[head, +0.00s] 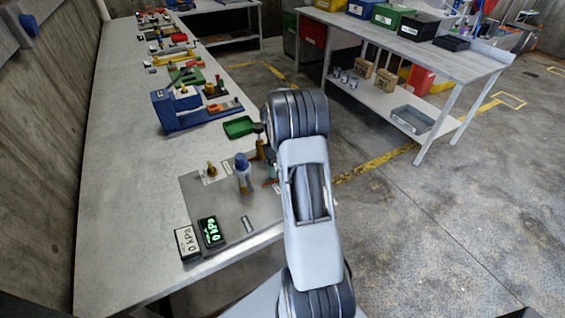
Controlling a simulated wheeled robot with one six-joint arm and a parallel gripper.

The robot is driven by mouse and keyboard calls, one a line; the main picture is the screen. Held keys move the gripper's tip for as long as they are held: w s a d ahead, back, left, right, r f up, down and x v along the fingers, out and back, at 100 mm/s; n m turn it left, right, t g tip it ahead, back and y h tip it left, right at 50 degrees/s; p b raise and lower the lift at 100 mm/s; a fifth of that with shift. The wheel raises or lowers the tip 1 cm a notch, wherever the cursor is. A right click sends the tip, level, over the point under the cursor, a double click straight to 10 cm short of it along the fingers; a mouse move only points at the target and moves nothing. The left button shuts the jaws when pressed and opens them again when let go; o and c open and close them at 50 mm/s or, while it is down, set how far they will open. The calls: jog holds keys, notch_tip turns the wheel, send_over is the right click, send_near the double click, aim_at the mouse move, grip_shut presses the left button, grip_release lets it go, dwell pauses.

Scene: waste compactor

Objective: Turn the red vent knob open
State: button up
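A grey plate (215,188) lies on the near end of the long bench. On it stand a bottle-like blue and white part (243,172) with a brass base and a small brass fitting (211,169). A small red piece (276,182) shows at the plate's right side, partly covered by my arm; I cannot tell whether it is the red vent knob. Two small gauges lie at the plate's near left, a white one (188,243) and a black one with green digits (211,231); both seem to read 0 kPa. I cannot make out my gripper behind my arm.
A green tray (239,127) and a blue vise-like device (182,110) are farther along the bench (130,200). Several more devices line it toward the back. A shelf table (450,62) with bins stands at the right. The floor between is clear.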

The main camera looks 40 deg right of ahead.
jog(key=v, duration=1.3)
jog(key=shift+r+b, duration=0.3)
jog(key=shift+r, duration=0.1)
jog(key=shift+w, duration=0.1)
jog(key=s+a+r+n+t+h, duration=0.1)
jog(key=s+a+r+t, duration=0.1)
jog(key=s+a+r, duration=0.3)
jog(key=s+a+r+t, duration=0.1)
jog(key=s+a+t, duration=0.1)
jog(key=a, duration=0.6)
jog(key=s+a+f+t, duration=0.3)
jog(key=s+a+t, duration=0.1)
jog(key=s+a, duration=0.4)
jog(key=s, duration=0.2)
jog(key=shift+s+f+t, duration=0.25)
jog(key=shift+s+t, duration=0.05)
jog(key=shift+s, duration=0.1)
